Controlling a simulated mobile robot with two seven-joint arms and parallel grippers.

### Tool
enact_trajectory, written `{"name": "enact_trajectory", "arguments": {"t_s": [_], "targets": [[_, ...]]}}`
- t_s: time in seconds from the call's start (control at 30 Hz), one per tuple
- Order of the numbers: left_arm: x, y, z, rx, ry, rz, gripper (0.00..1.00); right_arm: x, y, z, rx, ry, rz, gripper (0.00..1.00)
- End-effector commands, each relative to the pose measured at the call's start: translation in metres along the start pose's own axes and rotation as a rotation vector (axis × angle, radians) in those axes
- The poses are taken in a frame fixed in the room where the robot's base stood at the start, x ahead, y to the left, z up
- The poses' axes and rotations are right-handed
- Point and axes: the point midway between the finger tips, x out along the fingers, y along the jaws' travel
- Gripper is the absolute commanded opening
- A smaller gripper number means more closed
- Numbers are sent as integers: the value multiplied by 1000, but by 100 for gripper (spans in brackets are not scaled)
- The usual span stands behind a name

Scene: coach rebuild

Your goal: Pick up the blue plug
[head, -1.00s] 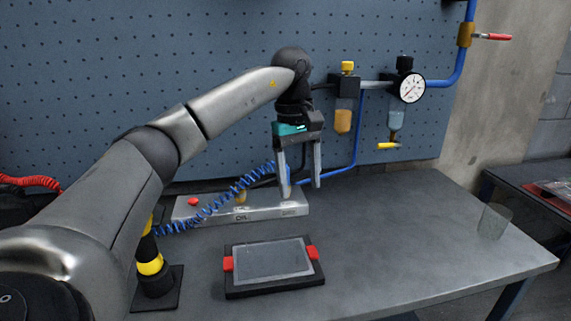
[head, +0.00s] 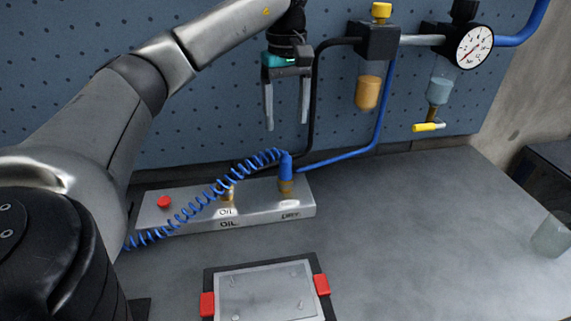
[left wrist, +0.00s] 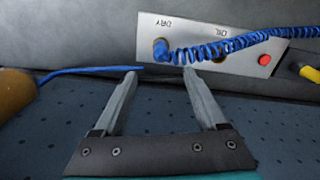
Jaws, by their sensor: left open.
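The blue plug (head: 286,166) stands upright on the brass DRY fitting at the right end of a metal block (head: 250,218). A coiled blue hose runs from its top to the left. My left gripper (head: 287,125) is open and empty, with its fingers pointing down, and appears above the plug in the head view. In the left wrist view the plug (left wrist: 160,51) shows just beyond the gap between the fingertips (left wrist: 160,70), apart from both. The OIL fitting (head: 227,191) is to the left, partly behind the hose. My right gripper is not in view.
A red button (head: 163,202) is at the block's left end. A black tray with red tabs (head: 320,284) lies in front. A glass (head: 551,236) stands at the right. Filter bowls (head: 369,92) and a gauge (head: 474,46) hang on the pegboard.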

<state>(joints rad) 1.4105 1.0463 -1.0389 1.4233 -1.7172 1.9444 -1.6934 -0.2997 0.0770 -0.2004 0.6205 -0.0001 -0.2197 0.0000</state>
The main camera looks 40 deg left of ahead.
Motion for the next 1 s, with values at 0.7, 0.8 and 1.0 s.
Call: {"name": "enact_trajectory", "arguments": {"t_s": [0.7,0.8,1.0], "targets": [[106,-2,-2,0,-1,-4,74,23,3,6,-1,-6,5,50],[120,-2,-2,0,-2,-3,74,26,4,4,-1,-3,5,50],[129,-2,-2,0,-1,-1,74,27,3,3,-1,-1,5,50]]}}
